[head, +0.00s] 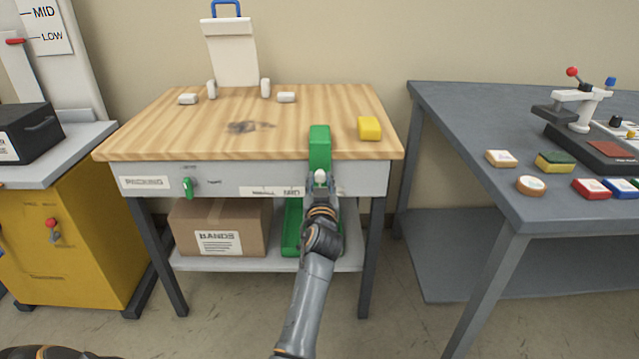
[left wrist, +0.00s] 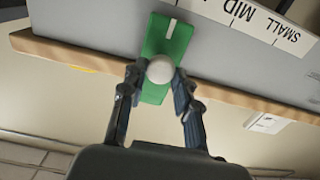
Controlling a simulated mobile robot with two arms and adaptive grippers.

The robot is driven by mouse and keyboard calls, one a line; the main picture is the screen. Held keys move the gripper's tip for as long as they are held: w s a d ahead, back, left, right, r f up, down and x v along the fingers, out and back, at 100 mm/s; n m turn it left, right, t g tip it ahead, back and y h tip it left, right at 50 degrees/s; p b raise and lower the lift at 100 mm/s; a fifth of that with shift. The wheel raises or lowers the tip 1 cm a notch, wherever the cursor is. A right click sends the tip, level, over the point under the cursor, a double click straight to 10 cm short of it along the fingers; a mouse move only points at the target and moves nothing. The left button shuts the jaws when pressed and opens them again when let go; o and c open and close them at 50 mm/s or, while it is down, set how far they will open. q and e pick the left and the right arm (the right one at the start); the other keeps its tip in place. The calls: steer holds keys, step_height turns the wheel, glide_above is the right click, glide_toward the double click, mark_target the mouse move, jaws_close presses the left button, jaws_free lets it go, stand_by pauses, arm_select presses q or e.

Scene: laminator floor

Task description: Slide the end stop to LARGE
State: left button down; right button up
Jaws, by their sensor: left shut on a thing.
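The end stop (head: 320,146) is a green block standing at the front edge of the wooden bench top, with a white ball knob (head: 320,176) on its front. My left gripper (head: 321,188) is shut on this knob from the front. In the left wrist view the fingers (left wrist: 158,78) stand on both sides of the white knob (left wrist: 160,69), over the green front plate (left wrist: 168,38) with its white pointer line. The scale strip (left wrist: 262,24) reads SMALL and MID; the pointer is past MID, on the side away from SMALL. The word LARGE is not readable.
A yellow block (head: 370,128) lies on the bench top right of the stop. A carton (head: 219,228) sits on the lower shelf. A grey table (head: 470,115) stands right, across a gap.

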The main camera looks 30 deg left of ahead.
mark_target(323, 145)
arm_select(q)
steer(key=shift+w+d+r, duration=0.1)
steer(key=shift+d+r, duration=0.05)
steer(key=shift+r, duration=0.05)
steer(key=c, duration=1.3)
jaws_free()
steer(key=o, duration=0.3)
steer(key=shift+w+d+f, duration=0.1)
steer(key=shift+f, duration=0.05)
step_height(323, 145, up, 10)
steer(key=shift+r, duration=0.1)
